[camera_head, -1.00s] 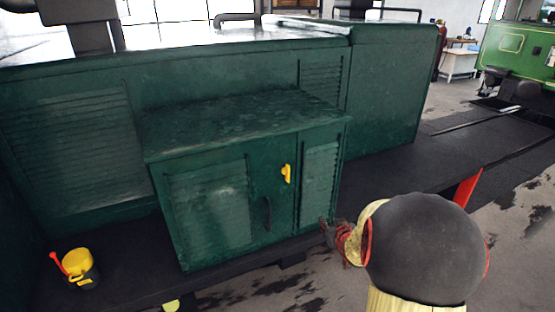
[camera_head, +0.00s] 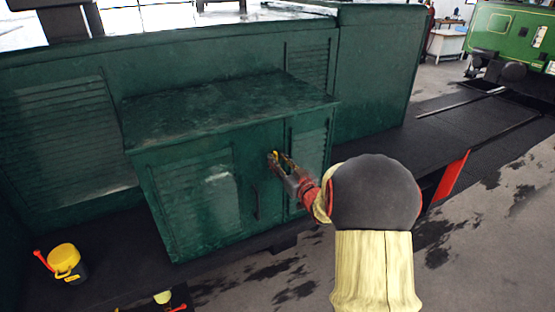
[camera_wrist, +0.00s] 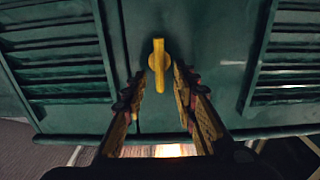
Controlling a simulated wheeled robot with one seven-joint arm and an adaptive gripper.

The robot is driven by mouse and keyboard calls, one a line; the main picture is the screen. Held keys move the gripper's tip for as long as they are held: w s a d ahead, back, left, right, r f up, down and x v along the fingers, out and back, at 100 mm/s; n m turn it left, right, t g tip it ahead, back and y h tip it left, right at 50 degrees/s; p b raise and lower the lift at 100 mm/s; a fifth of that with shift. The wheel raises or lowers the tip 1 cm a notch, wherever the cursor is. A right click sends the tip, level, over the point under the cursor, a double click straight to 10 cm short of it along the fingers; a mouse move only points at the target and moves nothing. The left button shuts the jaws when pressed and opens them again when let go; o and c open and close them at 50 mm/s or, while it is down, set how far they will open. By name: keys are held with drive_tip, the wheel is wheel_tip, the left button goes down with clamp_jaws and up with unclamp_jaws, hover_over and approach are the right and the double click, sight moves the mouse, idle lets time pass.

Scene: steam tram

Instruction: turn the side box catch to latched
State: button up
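The side box (camera_head: 190,200) is a dark green louvred cabinet on the running board. Its yellow catch (camera_wrist: 159,62) shows upright in the wrist view, on the panel between two louvred parts. In the head view my gripper (camera_head: 278,160) is at the catch and hides most of it. In the wrist view my gripper (camera_wrist: 158,85) is open, its two fingers spread to either side of the catch's lower end. I cannot tell whether the fingers touch it.
A dark handle (camera_head: 256,203) is on the box front, below and left of the catch. A yellow bucket (camera_head: 64,258) with a red-handled tool stands on the dark running board at the left. A red upright part (camera_head: 452,180) is at the right. Open floor lies in front.

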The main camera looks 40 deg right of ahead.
drive_tip(key=shift+w+d, duration=0.1)
drive_tip(key=shift+w, duration=0.5)
drive_tip(key=c, duration=0.4)
clamp_jaws()
